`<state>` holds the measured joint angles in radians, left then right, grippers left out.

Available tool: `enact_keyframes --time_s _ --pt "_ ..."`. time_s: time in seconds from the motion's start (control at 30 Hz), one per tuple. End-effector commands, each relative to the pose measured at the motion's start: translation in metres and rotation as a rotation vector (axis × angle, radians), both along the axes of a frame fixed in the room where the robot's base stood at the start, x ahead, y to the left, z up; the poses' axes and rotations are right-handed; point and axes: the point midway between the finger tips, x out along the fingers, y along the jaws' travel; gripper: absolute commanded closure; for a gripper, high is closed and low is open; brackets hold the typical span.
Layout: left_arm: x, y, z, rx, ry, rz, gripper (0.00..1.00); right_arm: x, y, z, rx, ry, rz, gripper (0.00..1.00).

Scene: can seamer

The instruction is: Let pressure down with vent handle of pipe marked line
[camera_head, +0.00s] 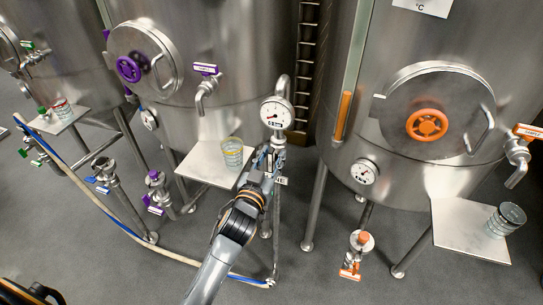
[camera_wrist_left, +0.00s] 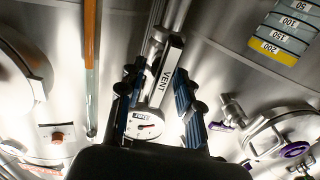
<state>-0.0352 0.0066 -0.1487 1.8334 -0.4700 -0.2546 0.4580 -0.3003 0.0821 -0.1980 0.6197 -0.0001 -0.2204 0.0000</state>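The pipe marked line carries a round white pressure gauge (camera_head: 277,113) in the head view, with its label (camera_head: 281,181), partly hidden, lower down. A red needle shows on the dial. In the left wrist view the pale vent handle (camera_wrist_left: 168,72), lettered VENT, lies between the blue-grey fingers of my left gripper (camera_wrist_left: 159,82). The fingers stand apart, one on each side of the handle, with gaps visible. The gauge (camera_wrist_left: 145,124) also shows there, low between the fingers. In the head view my left gripper (camera_head: 265,160) is at the pipe just below the gauge. My right gripper is not in view.
Steel tanks stand behind, with a purple handwheel (camera_head: 129,69) and an orange handwheel (camera_head: 427,125). A glass (camera_head: 232,152) stands on a tray (camera_head: 203,167) left of my gripper. Another tank's gauge (camera_head: 364,172) is to the right. A hose (camera_head: 120,216) runs along the floor side.

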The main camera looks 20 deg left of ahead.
Motion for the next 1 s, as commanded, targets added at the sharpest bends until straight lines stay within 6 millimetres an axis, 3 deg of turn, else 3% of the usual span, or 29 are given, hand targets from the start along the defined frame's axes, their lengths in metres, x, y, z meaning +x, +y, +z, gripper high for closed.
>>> enact_keyframes --time_s 0.13,0.3,0.67,1.0 --pt "-0.0002 0.0000 0.0001 0.000 0.000 0.000 0.65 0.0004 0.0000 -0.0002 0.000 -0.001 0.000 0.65" --pt "-0.0003 -0.0001 0.0002 -0.001 -0.001 0.000 1.00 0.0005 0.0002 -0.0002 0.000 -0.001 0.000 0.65" --pt "-0.0004 -0.0004 0.0004 0.017 -0.002 0.000 1.00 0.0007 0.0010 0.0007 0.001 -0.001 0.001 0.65" --pt "-0.0004 -0.0025 0.0010 0.199 -0.008 0.000 1.00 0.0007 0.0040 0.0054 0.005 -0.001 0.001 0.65"
